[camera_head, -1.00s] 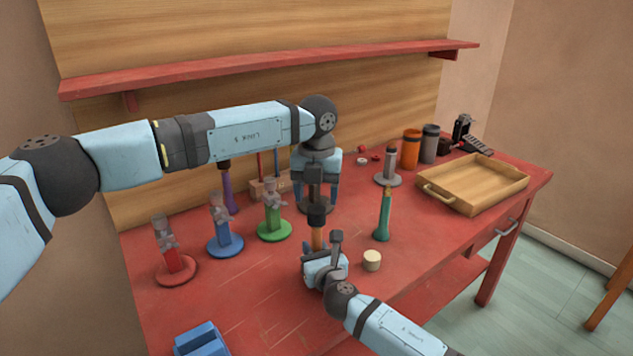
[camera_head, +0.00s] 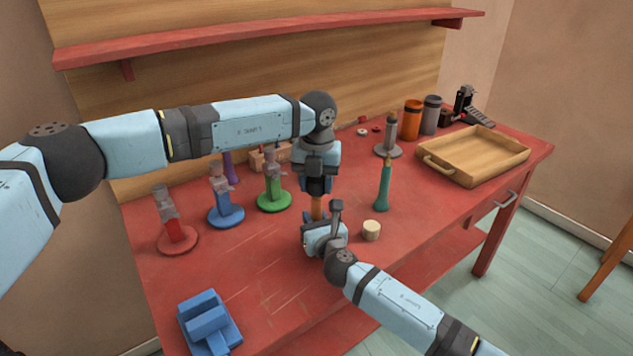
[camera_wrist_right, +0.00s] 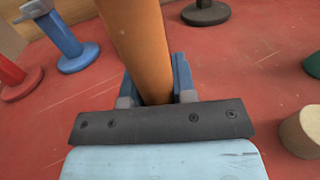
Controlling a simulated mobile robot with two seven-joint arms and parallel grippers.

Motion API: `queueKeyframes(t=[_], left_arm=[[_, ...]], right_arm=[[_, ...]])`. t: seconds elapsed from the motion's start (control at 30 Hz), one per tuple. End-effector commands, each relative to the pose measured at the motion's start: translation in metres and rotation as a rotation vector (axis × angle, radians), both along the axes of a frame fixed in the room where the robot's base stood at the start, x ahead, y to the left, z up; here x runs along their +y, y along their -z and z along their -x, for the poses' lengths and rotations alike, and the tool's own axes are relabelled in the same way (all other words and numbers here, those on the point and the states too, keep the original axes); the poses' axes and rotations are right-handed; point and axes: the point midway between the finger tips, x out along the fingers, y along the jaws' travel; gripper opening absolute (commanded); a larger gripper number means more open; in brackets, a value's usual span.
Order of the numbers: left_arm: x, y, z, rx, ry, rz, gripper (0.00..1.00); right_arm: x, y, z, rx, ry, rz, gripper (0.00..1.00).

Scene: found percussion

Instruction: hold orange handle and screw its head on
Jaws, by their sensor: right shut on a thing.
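My right gripper (camera_head: 318,222) is shut on the orange handle (camera_head: 317,206) and holds it roughly upright above the table. In the right wrist view the handle (camera_wrist_right: 143,50) rises between the two blue fingers. A dark piece (camera_head: 316,187) sits at the handle's upper end in the head view; whether it is screwed on I cannot tell. My left gripper (camera_head: 318,188) points down from above, with its fingers either side of this dark piece. Whether they touch it I cannot tell. The handle's top end is outside the wrist view.
Red (camera_head: 178,238), blue (camera_head: 226,215) and green (camera_head: 273,199) stands are at left. A teal handle (camera_head: 384,187) and cream cylinder (camera_head: 371,230) stand close at right. A wooden tray (camera_head: 480,158) is at the far right. A blue block (camera_head: 208,325) lies at the front left.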

Motion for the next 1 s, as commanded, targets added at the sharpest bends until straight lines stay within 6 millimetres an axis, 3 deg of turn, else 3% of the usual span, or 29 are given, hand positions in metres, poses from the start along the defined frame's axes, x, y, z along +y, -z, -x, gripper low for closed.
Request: queueKeyframes(t=[0.17, 0.47, 0.63, 0.67, 0.77, 1.0], left_arm=[[-0.0001, 0.0, 0.0001, 0.0, 0.136, 0.0, 0.15], [0.0002, 0.0002, -0.0001, -0.001, 0.694, 0.0, 0.15], [0.0002, 0.0001, -0.0001, -0.001, 0.706, 0.0, 0.15], [0.0002, 0.0001, -0.0001, -0.001, 0.705, 0.0, 0.5], [0.0002, 0.0001, -0.0001, -0.001, 0.704, 0.0, 0.73], [0.0002, 0.0, -0.0001, 0.0, 0.703, 0.0, 0.73]], right_arm=[[0.0, 0.0, 0.0, 0.0, 0.0, 0.0, 0.0], [0.0, 0.0001, 0.0, 0.0, 0.0, 0.0, 0.0], [0.0, 0.0001, 0.0, 0.0, 0.0, 0.0, 0.0], [0.0, 0.0001, 0.0, 0.0, 0.0, 0.0, 0.0], [0.0, 0.0001, 0.0, 0.0, 0.0, 0.0, 0.0], [0.0, 0.0001, 0.0, 0.0, 0.0, 0.0, 0.0]])
